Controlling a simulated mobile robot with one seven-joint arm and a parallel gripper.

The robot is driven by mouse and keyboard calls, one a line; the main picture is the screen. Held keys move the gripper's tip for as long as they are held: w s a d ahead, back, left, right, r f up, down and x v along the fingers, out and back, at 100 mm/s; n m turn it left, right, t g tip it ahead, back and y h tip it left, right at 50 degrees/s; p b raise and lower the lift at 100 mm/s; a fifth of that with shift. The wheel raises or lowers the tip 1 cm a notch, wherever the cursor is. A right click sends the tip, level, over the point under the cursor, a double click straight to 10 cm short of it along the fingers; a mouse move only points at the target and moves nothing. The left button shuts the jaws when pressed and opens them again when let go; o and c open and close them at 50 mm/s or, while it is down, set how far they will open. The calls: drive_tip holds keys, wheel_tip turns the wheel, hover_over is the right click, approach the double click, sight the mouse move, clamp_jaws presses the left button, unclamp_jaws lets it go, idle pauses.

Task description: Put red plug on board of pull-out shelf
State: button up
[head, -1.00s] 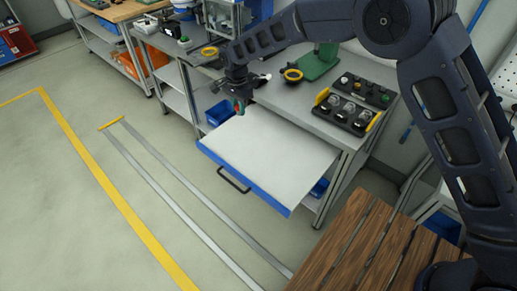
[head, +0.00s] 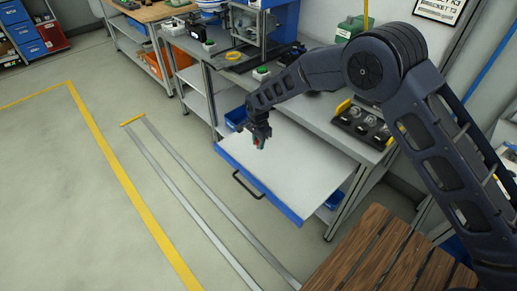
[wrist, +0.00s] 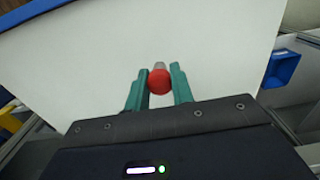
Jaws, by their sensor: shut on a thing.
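The red plug (wrist: 159,81) is between the two green fingers of my gripper (wrist: 160,88) in the wrist view, with a grey tip showing beyond its red end. In the head view my gripper (head: 259,144) hangs over the left part of the pull-out shelf, and the plug shows only as a small red spot. The shelf's board (head: 300,167) is white, bare and pulled out from under the workbench, with a blue front edge and a dark handle. The board also fills most of the wrist view (wrist: 215,45). The gap between plug and board is hard to judge.
Blue bins (head: 235,117) sit below the bench. A slatted wooden surface (head: 375,250) is at the lower right. The floor on the left is clear.

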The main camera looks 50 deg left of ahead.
drive_tip(key=shift+f, duration=1.9)
drive_tip(key=shift+f, duration=0.15)
drive_tip(key=o, duration=1)
drive_tip(key=shift+c, duration=0.2)
wheel_tip(320, 180, up, 12)
drive_tip(key=shift+r, duration=0.15)
